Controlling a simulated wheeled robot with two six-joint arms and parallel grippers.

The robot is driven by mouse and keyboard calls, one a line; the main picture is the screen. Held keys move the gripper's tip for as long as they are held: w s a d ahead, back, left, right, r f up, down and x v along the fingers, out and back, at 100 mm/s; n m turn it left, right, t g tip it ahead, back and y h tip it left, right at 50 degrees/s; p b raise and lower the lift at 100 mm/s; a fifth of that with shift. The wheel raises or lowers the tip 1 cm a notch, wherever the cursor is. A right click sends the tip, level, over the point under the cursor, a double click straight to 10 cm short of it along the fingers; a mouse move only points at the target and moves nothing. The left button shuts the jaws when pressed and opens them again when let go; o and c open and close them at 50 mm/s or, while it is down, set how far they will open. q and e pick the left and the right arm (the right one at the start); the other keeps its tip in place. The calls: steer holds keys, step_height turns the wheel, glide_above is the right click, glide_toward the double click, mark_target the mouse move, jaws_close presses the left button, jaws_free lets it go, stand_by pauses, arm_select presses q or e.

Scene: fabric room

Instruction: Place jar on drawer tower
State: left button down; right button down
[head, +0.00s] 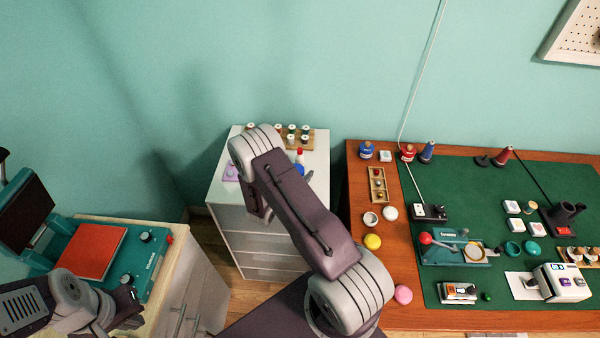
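The white drawer tower (255,243) stands against the wall, left of the wooden table. Its top holds a wooden rack of small spools, a lilac item and a red-and-blue item. My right arm reaches across the tower top, and its gripper is mostly hidden behind the arm links, so its fingers and anything in them cannot be made out. My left gripper (127,305) is low at the left, dark, in front of the teal press; its finger gap is too small to read. I cannot tell which item is the jar.
A teal heat press (150,262) with a red plate sits on a wooden cabinet (180,275) at the left. The table's green mat (455,185) carries spools, tools and small devices. Small round pots and a yellow ball-like item (372,242) line its left edge.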

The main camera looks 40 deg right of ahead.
steer(key=shift+f, duration=0.15)
steer(key=c, duration=0.6)
jaws_free()
